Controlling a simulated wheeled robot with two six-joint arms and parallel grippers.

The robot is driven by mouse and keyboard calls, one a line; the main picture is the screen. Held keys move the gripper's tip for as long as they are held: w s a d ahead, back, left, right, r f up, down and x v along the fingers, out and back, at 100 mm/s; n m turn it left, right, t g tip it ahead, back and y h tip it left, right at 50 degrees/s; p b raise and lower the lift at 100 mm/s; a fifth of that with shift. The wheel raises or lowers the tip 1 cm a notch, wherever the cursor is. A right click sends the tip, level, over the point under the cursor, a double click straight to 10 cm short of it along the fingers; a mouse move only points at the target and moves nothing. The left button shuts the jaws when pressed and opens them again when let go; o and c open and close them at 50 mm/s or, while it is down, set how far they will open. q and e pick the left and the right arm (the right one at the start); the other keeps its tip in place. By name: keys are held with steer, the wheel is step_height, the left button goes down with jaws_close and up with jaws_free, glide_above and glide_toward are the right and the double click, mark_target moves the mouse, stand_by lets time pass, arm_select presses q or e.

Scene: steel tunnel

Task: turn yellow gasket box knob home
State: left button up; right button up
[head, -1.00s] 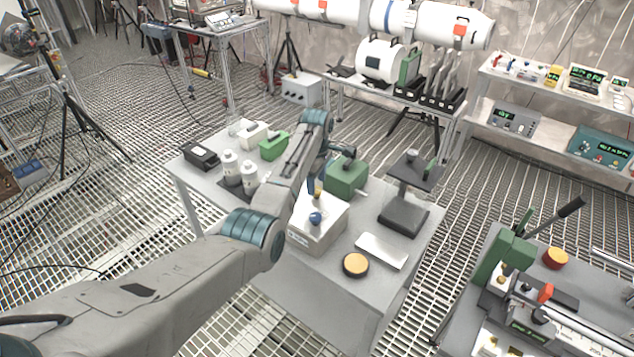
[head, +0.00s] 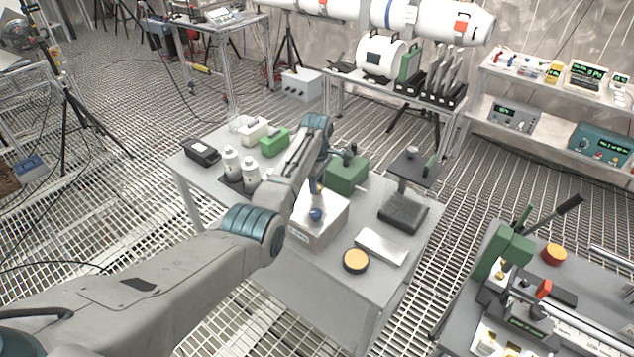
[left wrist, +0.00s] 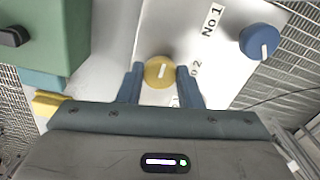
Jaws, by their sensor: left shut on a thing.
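The white gasket box (head: 318,236) stands on the grey table, with a yellow knob and a blue knob (head: 316,214) on its top. In the left wrist view the yellow knob (left wrist: 155,78) has a short pale mark, slightly tilted, and a partly hidden label beside it. The blue knob (left wrist: 256,38) sits to the right, near a "No 1" label. My left gripper (left wrist: 160,84) points down with one finger on each side of the yellow knob, shut on it. My right gripper is out of view.
A green box (head: 347,174) stands right behind the gasket box, close to my gripper. White bottles (head: 249,178) stand to the left. A round orange-topped puck (head: 355,261) and a white plate (head: 381,247) lie in front and to the right.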

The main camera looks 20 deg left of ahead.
arm_select(q)
steer(key=shift+r+m+p, duration=0.2)
steer(key=shift+m+p, duration=0.55)
steer(key=shift+m, duration=0.65)
steer(key=m+p, duration=0.1)
steer(key=m, duration=0.2)
steer(key=shift+m, duration=0.3)
steer(key=m+p, duration=0.1)
steer(key=m, duration=0.2)
steer(key=shift+m, duration=0.3)
steer(key=m+p, duration=0.1)
steer(key=m, duration=0.2)
steer(key=shift+a+m, duration=0.1)
steer(key=shift+m, duration=0.2)
steer(key=m, duration=0.3)
steer(key=shift+m, duration=0.4)
steer(key=m, duration=0.3)
steer(key=shift+w+p, duration=0.1)
steer(key=shift+p, duration=0.3)
steer(key=m, duration=0.6)
steer(key=shift+m, duration=0.4)
steer(key=shift+a, duration=0.1)
